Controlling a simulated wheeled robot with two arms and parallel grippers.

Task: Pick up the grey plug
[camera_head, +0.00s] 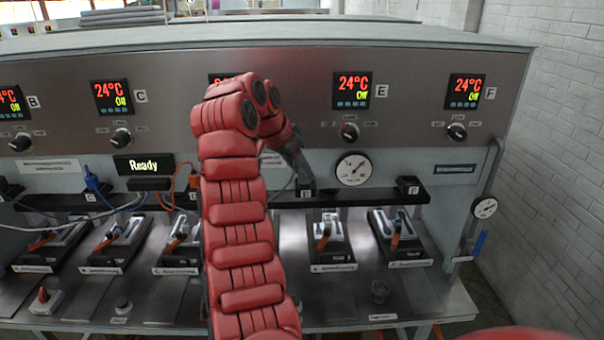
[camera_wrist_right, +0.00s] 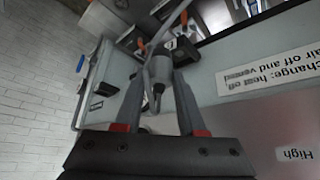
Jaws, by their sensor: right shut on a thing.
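My right arm rises through the middle of the head view and bends over toward the black rail. Its gripper (camera_head: 303,180) is at the rail beside the socket block marked E, partly hidden by my red arm. In the right wrist view my right gripper (camera_wrist_right: 158,85) is shut on the grey plug (camera_wrist_right: 158,70), which sits between the two fingers with a grey cable looping from it. Whether the plug is clear of the rail cannot be told. In the head view the plug itself is not clearly seen. My left gripper is not in view.
The black rail (camera_head: 350,196) runs along the machine front. A blue plug (camera_head: 92,182) and an orange plug (camera_head: 193,180) are at its left part, with loose cables. A pressure gauge (camera_head: 353,169) is right of my gripper. Several press stations with orange-tipped levers stand below.

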